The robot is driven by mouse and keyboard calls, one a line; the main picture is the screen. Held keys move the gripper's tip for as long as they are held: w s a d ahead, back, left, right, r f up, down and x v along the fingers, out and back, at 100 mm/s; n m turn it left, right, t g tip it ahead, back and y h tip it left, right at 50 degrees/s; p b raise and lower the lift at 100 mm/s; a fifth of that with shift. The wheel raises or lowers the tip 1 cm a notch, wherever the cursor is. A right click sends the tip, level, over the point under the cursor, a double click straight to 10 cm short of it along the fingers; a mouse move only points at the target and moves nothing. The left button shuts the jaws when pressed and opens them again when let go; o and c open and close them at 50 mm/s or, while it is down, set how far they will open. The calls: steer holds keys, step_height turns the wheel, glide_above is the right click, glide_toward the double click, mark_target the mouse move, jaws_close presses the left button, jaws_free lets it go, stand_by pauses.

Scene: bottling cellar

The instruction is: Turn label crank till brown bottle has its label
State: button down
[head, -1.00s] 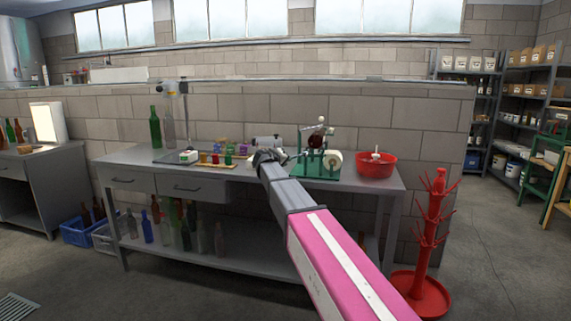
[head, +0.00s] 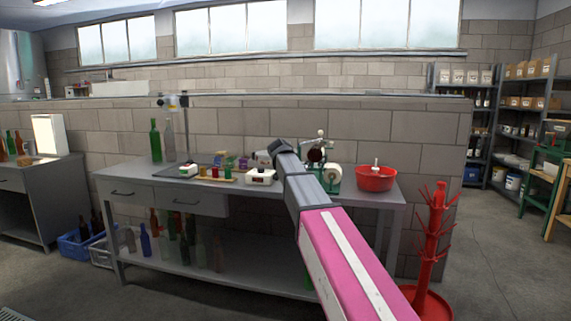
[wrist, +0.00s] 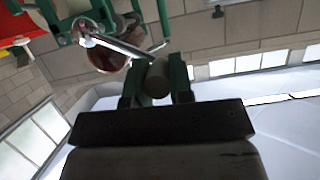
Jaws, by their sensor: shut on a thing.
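The green-framed label machine (head: 331,185) stands on the grey bench and is partly hidden by my arm. A dark brown bottle (head: 315,155) lies in its upper part; the bottle also shows in the wrist view (wrist: 106,58). No label is clear on the visible part of it. In the wrist view a metal crank arm (wrist: 118,44) runs to a grey cylindrical crank handle (wrist: 158,80). My gripper (wrist: 156,88) is shut on this handle with its green fingers on either side. In the head view my gripper's fingers are hidden behind my wrist.
A white label roll (head: 332,173) sits on the machine's front. A red bottle tree (head: 435,240) stands on the floor at the bench's right end.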

steer(key=s+d+r+m+t+y, duration=0.2)
steer(key=s+d+m+y, duration=0.1)
steer(key=d+m, duration=0.4)
steer(key=shift+d+r+m+t+y, duration=0.3)
steer(key=shift+d+r+m+y, duration=0.1)
steer(key=shift+d+y, duration=0.2)
stand_by(0.4)
steer(key=c, duration=1.1)
jaws_free()
steer(key=shift+w, duration=0.1)
steer(key=shift+o, duration=0.4)
steer(key=shift+r, duration=0.1)
